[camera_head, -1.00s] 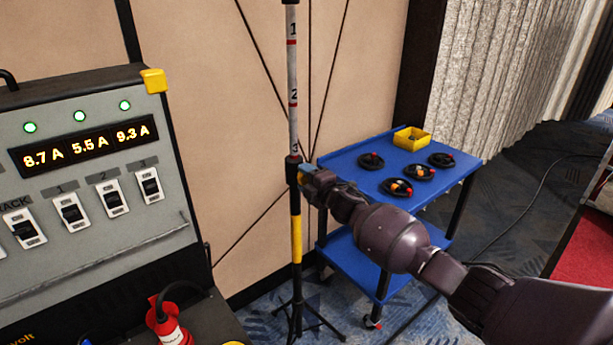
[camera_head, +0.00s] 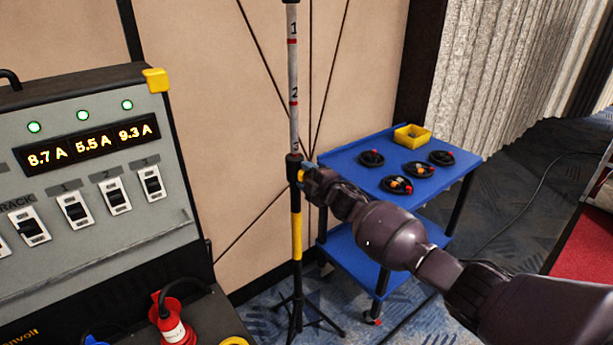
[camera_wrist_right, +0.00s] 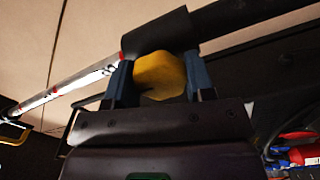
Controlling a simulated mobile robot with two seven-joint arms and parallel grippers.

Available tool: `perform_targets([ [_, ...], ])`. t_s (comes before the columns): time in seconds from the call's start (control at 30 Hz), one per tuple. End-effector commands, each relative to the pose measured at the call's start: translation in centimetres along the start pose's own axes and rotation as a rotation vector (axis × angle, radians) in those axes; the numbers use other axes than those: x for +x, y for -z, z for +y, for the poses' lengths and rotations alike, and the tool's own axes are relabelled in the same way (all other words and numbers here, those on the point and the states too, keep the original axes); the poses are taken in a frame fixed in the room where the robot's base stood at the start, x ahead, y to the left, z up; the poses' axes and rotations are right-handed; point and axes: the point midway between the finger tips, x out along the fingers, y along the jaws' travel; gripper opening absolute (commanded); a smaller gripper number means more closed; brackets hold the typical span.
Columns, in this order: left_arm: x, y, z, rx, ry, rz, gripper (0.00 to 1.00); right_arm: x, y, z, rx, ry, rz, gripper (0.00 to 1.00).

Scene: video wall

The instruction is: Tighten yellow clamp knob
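The yellow clamp knob (camera_wrist_right: 160,76) sits on the dark collar (camera_wrist_right: 158,32) of the pole in the right wrist view. My right gripper (camera_wrist_right: 160,88) has its two blue fingers on opposite sides of the knob, seemingly touching it. The pole has a white marked upper part and a yellow band below the collar. My left gripper is not in view.
A grey power rack (camera_head: 95,180) with lit displays and switches stands at the left. A blue cart (camera_head: 345,160) with coiled cables and a yellow bin (camera_head: 412,136) stands behind my right arm. The pole's tripod legs (camera_head: 297,312) spread on the carpet.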

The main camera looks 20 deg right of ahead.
Motion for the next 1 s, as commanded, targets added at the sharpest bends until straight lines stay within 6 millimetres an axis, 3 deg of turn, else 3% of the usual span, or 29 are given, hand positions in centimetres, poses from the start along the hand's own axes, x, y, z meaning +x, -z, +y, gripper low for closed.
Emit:
perform_targets([
  [0.03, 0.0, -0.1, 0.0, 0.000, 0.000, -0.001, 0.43, 0.0, 0.0, 0.0, 0.003, 0.000, 0.000, 0.55],
  [0.17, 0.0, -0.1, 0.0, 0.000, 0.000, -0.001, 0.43, 0.0, 0.0, 0.0, 0.002, 0.000, 0.000, 0.75],
  [0.57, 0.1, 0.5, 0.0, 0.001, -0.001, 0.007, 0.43, -0.6, 0.0, 0.1, 0.000, 0.000, 0.000, 0.75],
  [1.0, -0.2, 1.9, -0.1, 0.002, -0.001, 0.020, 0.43, -7.0, 0.0, 0.0, 0.000, 0.000, 0.000, 0.75],
])
